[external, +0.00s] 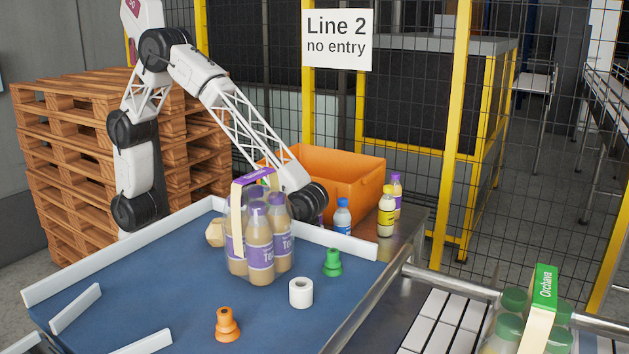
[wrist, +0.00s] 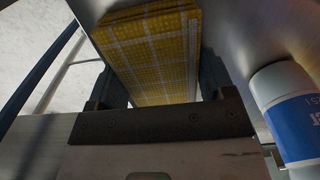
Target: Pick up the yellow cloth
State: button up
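The yellow cloth (wrist: 155,55) has a pale checked pattern and looks folded. In the wrist view it lies on a grey metal surface, at the top middle. My gripper (wrist: 160,88) is open, with a dark finger on each side of the cloth's near part. Gaps show between the fingers and the cloth, and I cannot tell how far above it they are. In the external view the cloth is not visible, and my gripper is hidden behind the bottle pack and the tray's edge.
A bottle with a blue label (wrist: 290,115) stands close at the right in the wrist view. In the external view, an orange crate (external: 350,185), a blue-capped bottle (external: 342,217) and a yellow bottle (external: 387,212) stand near my wrist. A bottle pack (external: 259,245) stands in front on the blue surface.

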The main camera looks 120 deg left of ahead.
jog(key=c, duration=0.4)
jog(key=shift+r, duration=0.1)
jog(key=shift+c, duration=0.2)
jog(key=shift+r, duration=0.35)
notch_tip(320, 180, up, 3)
jog(key=shift+f, duration=0.1)
jog(key=s, duration=1)
jog(key=s+r, duration=0.1)
jog(key=s, duration=0.5)
jog(key=shift+d+r, duration=0.1)
jog(key=shift+d, duration=0.3)
